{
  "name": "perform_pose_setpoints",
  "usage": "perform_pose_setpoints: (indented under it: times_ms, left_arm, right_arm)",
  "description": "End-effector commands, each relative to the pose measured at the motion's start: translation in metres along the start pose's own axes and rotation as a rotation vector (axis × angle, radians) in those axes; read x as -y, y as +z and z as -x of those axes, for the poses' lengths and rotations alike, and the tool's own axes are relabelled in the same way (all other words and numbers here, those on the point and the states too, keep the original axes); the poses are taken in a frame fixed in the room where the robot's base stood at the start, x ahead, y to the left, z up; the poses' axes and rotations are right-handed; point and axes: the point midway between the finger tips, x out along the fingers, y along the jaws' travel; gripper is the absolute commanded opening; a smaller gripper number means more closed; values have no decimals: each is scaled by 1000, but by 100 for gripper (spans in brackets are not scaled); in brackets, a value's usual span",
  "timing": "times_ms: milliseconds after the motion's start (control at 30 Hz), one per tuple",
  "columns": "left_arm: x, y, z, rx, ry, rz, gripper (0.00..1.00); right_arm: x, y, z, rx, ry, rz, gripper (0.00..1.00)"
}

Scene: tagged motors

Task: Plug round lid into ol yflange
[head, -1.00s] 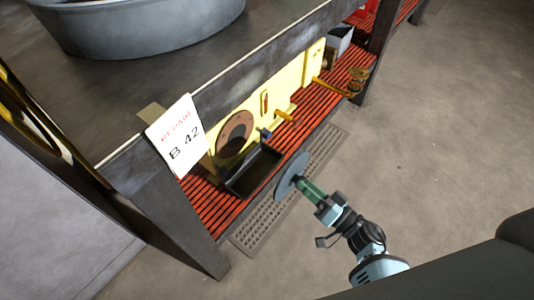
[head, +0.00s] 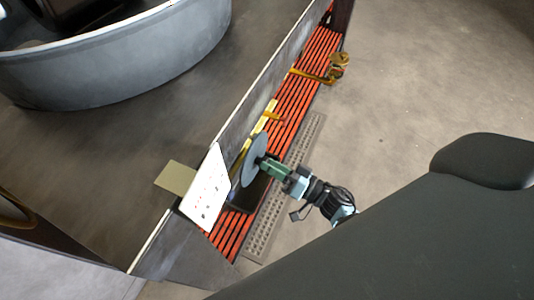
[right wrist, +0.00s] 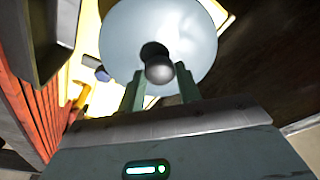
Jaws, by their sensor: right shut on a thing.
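The round lid (head: 248,160) is a flat grey disc. My right gripper (head: 268,167) is shut on the knob at its back and holds it on edge, beside the bench's lower shelf. In the right wrist view the pale lid (right wrist: 150,25) fills the top centre, its dark knob (right wrist: 158,68) by the fingertips. Only a strip of the yellow motor (head: 268,116) shows under the bench edge; yellow also shows behind the lid in the right wrist view (right wrist: 88,45). The oily flange is hidden in both current views. My left gripper is not in view.
The bench top (head: 170,130) overhangs the red slatted shelf (head: 320,52). A paper sign (head: 207,188) hangs at its edge. A dark bin (head: 250,192) sits below the lid. A large grey tub (head: 130,62) stands on top. Open floor lies to the right.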

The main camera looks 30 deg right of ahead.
Motion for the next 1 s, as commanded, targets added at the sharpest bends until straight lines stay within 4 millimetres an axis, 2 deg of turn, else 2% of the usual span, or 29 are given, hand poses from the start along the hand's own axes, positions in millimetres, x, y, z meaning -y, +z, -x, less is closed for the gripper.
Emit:
perform_pose_setpoints:
  times_ms: [367,1000]
  left_arm:
    - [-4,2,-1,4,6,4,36]
    - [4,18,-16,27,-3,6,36]
  right_arm:
    - [1,0,-5,-2,-3,0,14]
    - [1,7,-51,-3,-4,-1,14]
